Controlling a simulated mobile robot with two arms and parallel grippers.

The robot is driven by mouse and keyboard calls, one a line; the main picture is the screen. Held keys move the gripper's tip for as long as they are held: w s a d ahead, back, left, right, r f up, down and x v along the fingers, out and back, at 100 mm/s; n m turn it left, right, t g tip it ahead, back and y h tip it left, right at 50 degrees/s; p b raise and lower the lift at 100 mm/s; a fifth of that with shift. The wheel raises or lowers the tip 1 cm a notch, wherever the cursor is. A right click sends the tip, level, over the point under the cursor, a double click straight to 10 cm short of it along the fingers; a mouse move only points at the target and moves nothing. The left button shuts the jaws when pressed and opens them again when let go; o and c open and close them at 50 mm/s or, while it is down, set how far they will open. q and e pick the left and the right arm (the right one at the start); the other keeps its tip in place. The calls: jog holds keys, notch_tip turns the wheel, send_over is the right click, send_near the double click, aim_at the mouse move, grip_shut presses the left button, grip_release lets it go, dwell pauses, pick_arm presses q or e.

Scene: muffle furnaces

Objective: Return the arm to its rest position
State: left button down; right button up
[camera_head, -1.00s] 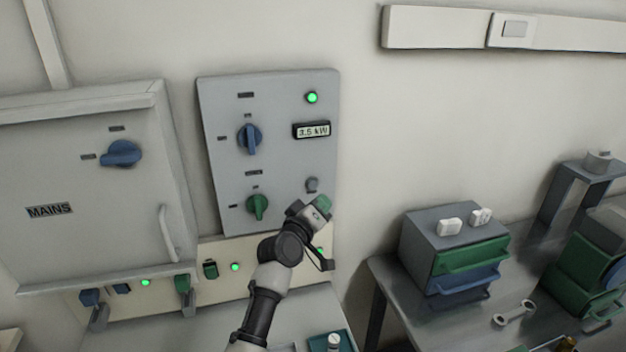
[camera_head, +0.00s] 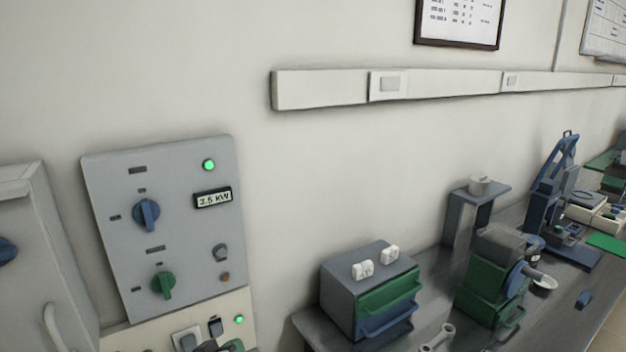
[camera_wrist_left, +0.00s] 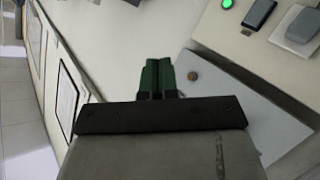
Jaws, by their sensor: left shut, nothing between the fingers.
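My left gripper (camera_head: 222,346) shows only in part at the bottom edge of the head view, below the grey control panel (camera_head: 122,235). In the left wrist view its green fingers (camera_wrist_left: 157,78) are together and empty, in front of the pale wall surface. The panel carries a blue knob (camera_head: 146,215), a green knob (camera_head: 163,285), a lit green lamp (camera_head: 209,165) and a display (camera_head: 213,198) reading 3.5 kW. The gripper appears apart from the knobs. Most of my left arm is out of the head view. My right gripper is not in view.
A grey cabinet (camera_head: 40,270) stands at the left. A bench (camera_head: 440,320) at the right holds a drawer box (camera_head: 340,290) with green and blue drawers, and a green machine (camera_head: 485,285). A white trunking (camera_head: 320,90) runs along the wall.

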pick_arm(q)
jog(key=s+a+f+m+g+y, duration=0.1)
jog(key=s+f+m+g, duration=0.15)
jog(key=s, duration=0.75)
jog(key=s+a+f+m+g+y, duration=0.15)
jog(key=s+g, duration=0.25)
jog(key=s, duration=0.7)
jog(key=s+a+f+m+g+y, duration=0.1)
jog(key=s+f+g+y, duration=0.15)
jog(key=s, duration=0.75)
notch_tip(320, 180, down, 30)
jog(key=s+g+b, duration=0.2)
jog(key=s+a+f+g, duration=0.1)
jog(key=s+a+f, duration=0.1)
jog(key=s+f, duration=1.3)
jog(key=shift+s+a+f+b, duration=0.25)
jog(key=shift+f+b, duration=0.05)
jog(key=shift+b, duration=0.15)
